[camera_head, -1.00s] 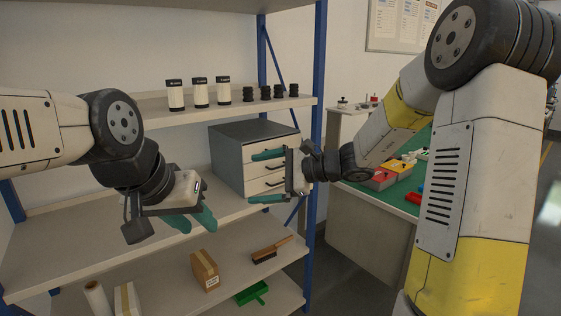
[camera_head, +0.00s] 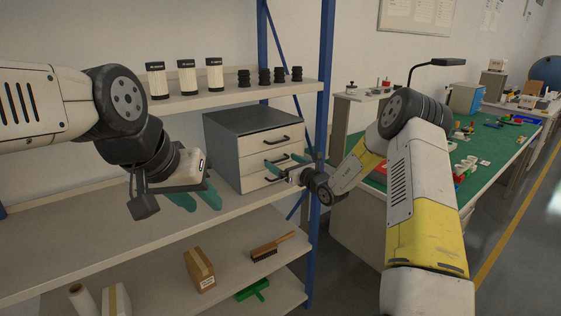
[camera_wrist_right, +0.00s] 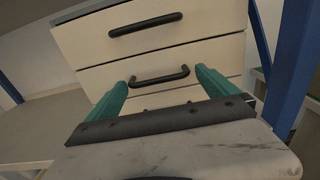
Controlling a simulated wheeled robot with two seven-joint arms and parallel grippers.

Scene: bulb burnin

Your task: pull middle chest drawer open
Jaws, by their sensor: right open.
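The grey chest (camera_head: 222,150) with pale drawer fronts stands on the middle shelf, its drawers shut. The middle drawer's black bar handle (camera_wrist_right: 159,77) lies between the green fingers of my right gripper (camera_wrist_right: 161,84) in the right wrist view. That gripper is open, with visible gaps between fingers and handle ends; contact is not visible. In the head view, my right gripper (camera_head: 285,165) is in front of the chest and partly hides the middle and lower drawers. The top drawer's handle (camera_wrist_right: 145,25) is above it. My left gripper (camera_head: 197,197) is open and empty, left of the chest.
A blue rack post (camera_head: 322,110) stands close to the right of the chest. White canisters (camera_head: 187,78) and black items (camera_head: 265,76) sit on the shelf above. A cardboard box (camera_head: 199,270), brush (camera_head: 270,248) and green dustpan (camera_head: 253,290) lie below. A green-topped workbench (camera_head: 490,150) is at right.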

